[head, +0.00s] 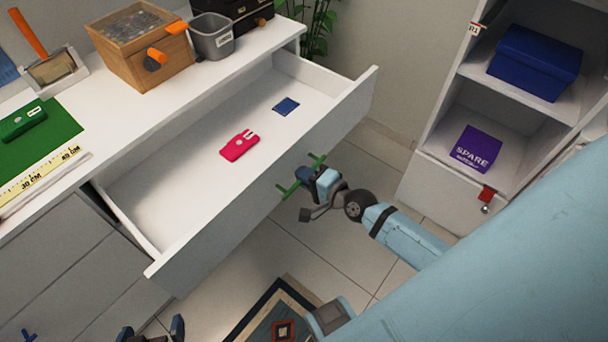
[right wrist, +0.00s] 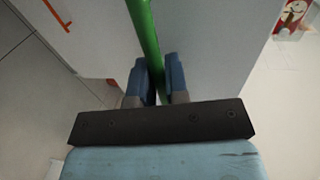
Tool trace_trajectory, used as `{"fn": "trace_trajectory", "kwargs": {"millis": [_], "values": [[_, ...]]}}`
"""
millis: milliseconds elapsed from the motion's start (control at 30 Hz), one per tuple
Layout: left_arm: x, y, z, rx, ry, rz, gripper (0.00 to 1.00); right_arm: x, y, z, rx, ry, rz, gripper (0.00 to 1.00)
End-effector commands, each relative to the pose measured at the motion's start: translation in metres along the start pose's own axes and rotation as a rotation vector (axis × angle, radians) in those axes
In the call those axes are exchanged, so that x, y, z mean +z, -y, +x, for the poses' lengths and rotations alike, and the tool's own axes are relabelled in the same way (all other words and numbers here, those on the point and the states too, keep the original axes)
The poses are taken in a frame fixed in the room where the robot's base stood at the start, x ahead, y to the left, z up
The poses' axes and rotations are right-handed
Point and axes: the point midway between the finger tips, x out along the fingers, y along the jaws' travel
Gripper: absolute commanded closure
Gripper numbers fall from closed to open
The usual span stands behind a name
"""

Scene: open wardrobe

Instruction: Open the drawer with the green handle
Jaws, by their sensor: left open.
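The drawer (head: 215,240) with the green handle (head: 288,190) stands pulled well out from the white cabinet. A pink-red object (head: 240,144) and a small dark blue card-like item (head: 286,106) lie inside it. My right gripper (head: 318,180) is at the handle on the drawer front. In the right wrist view, the green handle (right wrist: 146,35) runs between the blue fingers (right wrist: 157,82), which are closed around it. My left gripper (head: 152,334) is open and empty at the bottom edge of the head view, mostly cut off.
The cabinet top holds a wooden box (head: 140,45), a grey bin (head: 212,38) and a green mat (head: 40,135). An open shelf unit (head: 430,150) with a blue box (head: 535,62) and a purple box (head: 476,150) stands right. A patterned rug (head: 262,318) lies on the tiled floor.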

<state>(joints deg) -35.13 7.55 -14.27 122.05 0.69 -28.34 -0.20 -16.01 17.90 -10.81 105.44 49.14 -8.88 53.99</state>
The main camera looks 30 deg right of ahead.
Motion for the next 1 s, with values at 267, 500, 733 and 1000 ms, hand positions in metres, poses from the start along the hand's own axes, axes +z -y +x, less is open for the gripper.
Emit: {"fn": "trace_trajectory", "kwargs": {"millis": [267, 500, 733, 1000], "values": [[0.000, 0.000, 0.000, 0.000, 0.000, 0.000, 0.00, 0.000, 0.000, 0.000, 0.000, 0.000, 0.000, 0.64], [-0.001, 0.000, -0.001, 0.000, 0.000, 0.000, 0.00, 0.000, -0.001, -0.012, 0.002, 0.000, 0.000, 0.64], [-0.003, 0.000, -0.002, 0.000, 0.003, -0.003, 0.00, 0.000, 0.000, -0.060, 0.005, 0.002, -0.002, 0.64], [0.000, 0.000, -0.001, 0.000, 0.009, -0.005, 0.00, 0.000, -0.001, -0.116, 0.004, 0.002, -0.002, 0.64]]}}
